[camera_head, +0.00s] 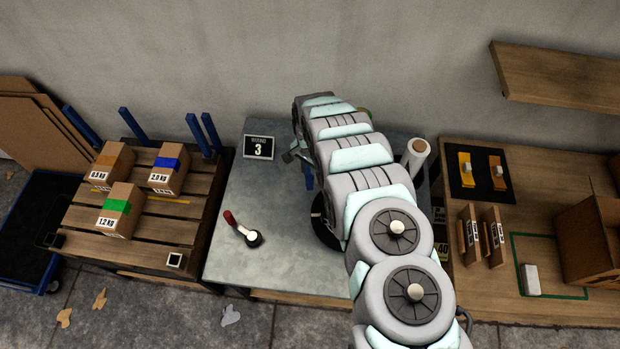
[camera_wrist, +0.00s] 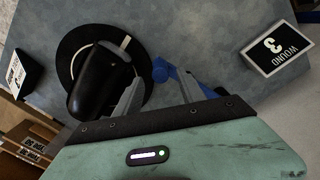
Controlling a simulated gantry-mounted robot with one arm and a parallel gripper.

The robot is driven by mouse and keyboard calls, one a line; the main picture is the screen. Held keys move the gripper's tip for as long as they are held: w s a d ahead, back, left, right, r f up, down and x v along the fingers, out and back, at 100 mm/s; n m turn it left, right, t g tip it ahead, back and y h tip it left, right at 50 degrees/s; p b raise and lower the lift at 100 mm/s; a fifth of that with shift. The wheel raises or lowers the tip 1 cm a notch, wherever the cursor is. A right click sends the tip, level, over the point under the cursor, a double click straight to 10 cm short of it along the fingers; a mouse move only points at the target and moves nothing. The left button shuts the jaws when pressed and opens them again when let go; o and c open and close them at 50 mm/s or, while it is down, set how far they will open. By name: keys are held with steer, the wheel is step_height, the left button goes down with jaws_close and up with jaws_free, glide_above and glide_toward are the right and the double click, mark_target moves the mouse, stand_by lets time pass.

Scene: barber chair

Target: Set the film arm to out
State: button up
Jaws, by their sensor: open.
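A small blue part (camera_head: 308,177) shows beside my arm in the head view. Next to the bar is a black disc (camera_wrist: 68,50) with a white curved mark, and a rounded black body (camera_wrist: 98,82) over it. In the head view my arm hides most of the disc (camera_head: 325,228) and most of my gripper.
A red-handled lever (camera_head: 233,221) stands on the grey table (camera_head: 280,265). A "WOUND 3" display (camera_head: 259,147) is at its back left; it also shows in the wrist view (camera_wrist: 277,48). A white roll (camera_head: 415,156) stands right of my arm. Boxes sit on a pallet (camera_head: 150,225) at left.

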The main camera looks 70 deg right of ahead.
mark_target(310, 176)
steer(key=shift+f+b, duration=0.75)
steer(key=shift+f, duration=2)
steer(key=shift+c, duration=0.5)
jaws_close()
